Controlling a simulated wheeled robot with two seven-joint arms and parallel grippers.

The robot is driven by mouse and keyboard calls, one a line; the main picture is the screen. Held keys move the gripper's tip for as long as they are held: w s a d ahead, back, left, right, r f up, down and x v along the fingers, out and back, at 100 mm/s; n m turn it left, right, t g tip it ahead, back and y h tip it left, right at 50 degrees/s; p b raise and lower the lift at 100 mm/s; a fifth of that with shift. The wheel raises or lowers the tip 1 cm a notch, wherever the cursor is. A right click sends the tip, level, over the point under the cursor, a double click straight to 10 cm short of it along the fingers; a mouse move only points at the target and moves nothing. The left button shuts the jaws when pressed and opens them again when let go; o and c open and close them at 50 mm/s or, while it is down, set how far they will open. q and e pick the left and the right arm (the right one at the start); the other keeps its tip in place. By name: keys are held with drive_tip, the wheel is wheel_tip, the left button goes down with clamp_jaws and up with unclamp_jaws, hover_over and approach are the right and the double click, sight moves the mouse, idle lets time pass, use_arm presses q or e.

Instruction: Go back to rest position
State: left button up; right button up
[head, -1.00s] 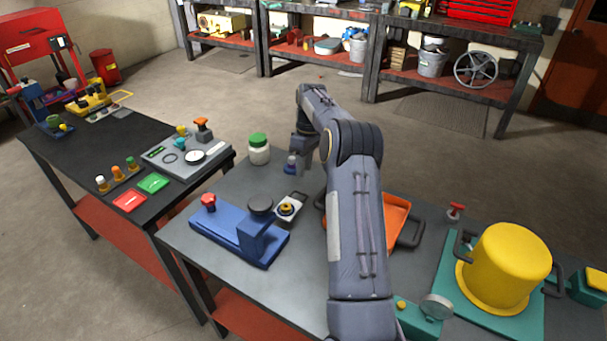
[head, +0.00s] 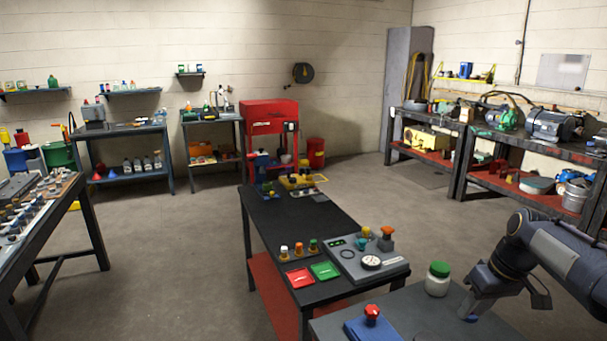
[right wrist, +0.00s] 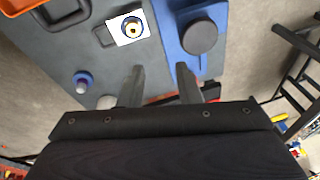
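My right gripper (head: 482,303) is at the lower right of the head view, over the near table (head: 415,312). In the right wrist view its two fingers (right wrist: 160,88) stand apart with nothing between them, so it is open. A small blue-topped piece (right wrist: 82,79) is on the table, left of the fingers. A white tag with a yellow and black round part (right wrist: 131,28) lies beyond the fingers. A blue fixture with a dark round top (right wrist: 202,60) is to the right, close to the right finger. My left gripper is not in view.
A green-lidded white jar (head: 437,281) stands near my right gripper. A red knob (head: 372,311) is at the front of the near table. A black-topped table (head: 285,222) carries a grey panel (head: 350,268) and red and green trays. Open floor (head: 170,250) lies to the left.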

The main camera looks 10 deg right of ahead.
drive_tip(key=s+a+r+m+t, duration=0.1)
drive_tip(key=s+a+r+t, duration=0.15)
drive_tip(key=s+a, duration=0.9)
drive_tip(key=s+a+f+m, duration=0.1)
drive_tip(key=s+a+f, duration=0.2)
drive_tip(key=s+a, duration=0.1)
drive_tip(key=s+a+f+m+t+y, duration=0.1)
drive_tip(key=s+a+f, duration=0.1)
drive_tip(key=s+a, duration=0.3)
drive_tip(key=shift+s+f+y, duration=0.3)
drive_tip(key=shift+s+f, duration=0.1)
drive_tip(key=shift+s, duration=0.7)
